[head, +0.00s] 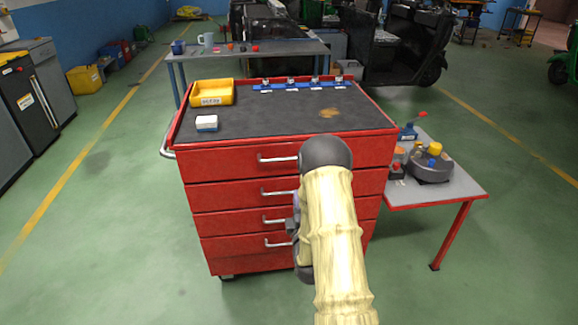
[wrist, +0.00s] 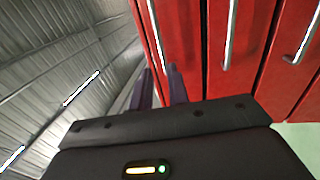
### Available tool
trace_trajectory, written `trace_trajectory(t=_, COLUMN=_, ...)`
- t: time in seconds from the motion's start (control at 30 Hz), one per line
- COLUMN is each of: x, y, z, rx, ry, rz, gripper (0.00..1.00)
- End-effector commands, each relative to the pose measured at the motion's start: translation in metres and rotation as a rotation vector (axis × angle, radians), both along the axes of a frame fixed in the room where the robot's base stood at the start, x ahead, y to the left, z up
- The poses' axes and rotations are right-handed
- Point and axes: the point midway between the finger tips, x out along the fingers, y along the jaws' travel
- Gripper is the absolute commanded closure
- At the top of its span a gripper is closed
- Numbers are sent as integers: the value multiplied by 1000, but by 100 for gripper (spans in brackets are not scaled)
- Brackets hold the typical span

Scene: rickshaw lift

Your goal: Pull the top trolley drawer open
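The red trolley (head: 195,160) stands in front of me, its drawers stacked down the front and all looking shut. The top drawer (head: 225,166) has a silver bar handle (head: 276,159); its right end is hidden behind my arm. In the head view my gripper is mostly hidden behind my arm, low on the trolley front. In the wrist view, turned sideways, my gripper (wrist: 161,73) has its two dark fingers apart with a gap between. The leftmost handle (wrist: 156,38) there runs down towards that gap. I cannot tell whether it lies between the fingers.
On the trolley top are a yellow bin (head: 212,93), a small white box (head: 206,123) and a blue rail (head: 300,85). A side table (head: 460,185) with tools stands at the right. A grey bench (head: 290,48) is behind.

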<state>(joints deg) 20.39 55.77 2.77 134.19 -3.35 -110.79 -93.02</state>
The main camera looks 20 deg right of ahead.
Motion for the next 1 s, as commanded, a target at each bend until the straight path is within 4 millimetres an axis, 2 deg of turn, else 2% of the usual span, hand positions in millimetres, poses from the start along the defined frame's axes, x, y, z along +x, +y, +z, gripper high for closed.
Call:
trace_trajectory(t=0.27, x=1, y=0, z=2, rx=2, ry=-1, rz=0, gripper=83)
trace_trajectory(t=0.43, x=12, y=-3, z=5, rx=2, ry=-3, rz=1, gripper=83)
trace_trajectory(t=1.0, x=101, y=-29, z=22, rx=3, ry=-3, rz=1, gripper=83)
